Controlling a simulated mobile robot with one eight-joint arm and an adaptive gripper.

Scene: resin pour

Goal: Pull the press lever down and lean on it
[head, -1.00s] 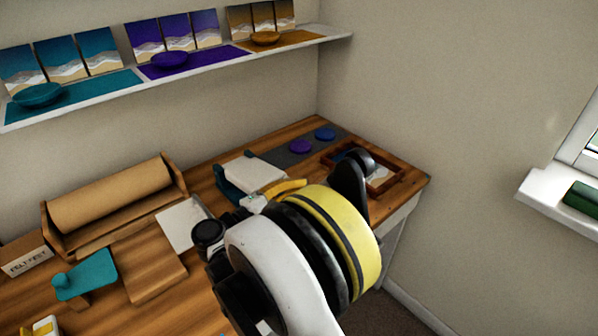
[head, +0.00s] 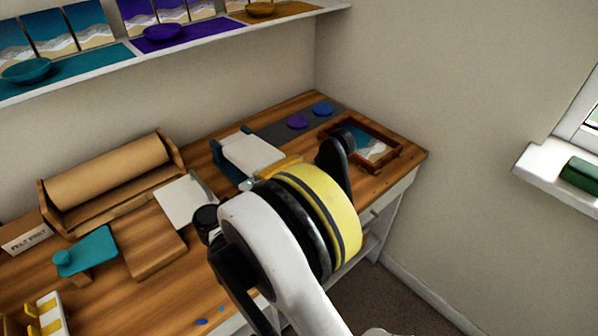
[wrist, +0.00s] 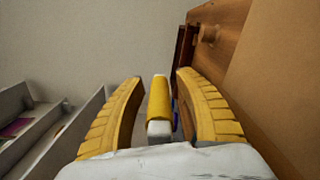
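The press lever shows in the wrist view as a white bar with a yellow grip (wrist: 160,102), standing upright in the middle of the picture. My gripper (wrist: 160,77) is open, with one yellow finger on each side of the grip. Narrow gaps show on both sides, and I see no clear contact. In the head view, a teal and white device (head: 252,155), seemingly the press, stands on the bench just beyond my gripper. My wrist hides the lever and most of my fingers there.
A framed wave picture (head: 375,148) lies at the bench's right end. Purple (head: 298,122) and blue (head: 322,109) discs lie behind the press. A paper roll in a wooden holder (head: 110,170), a white sheet (head: 186,201) and a teal tool (head: 88,249) lie left.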

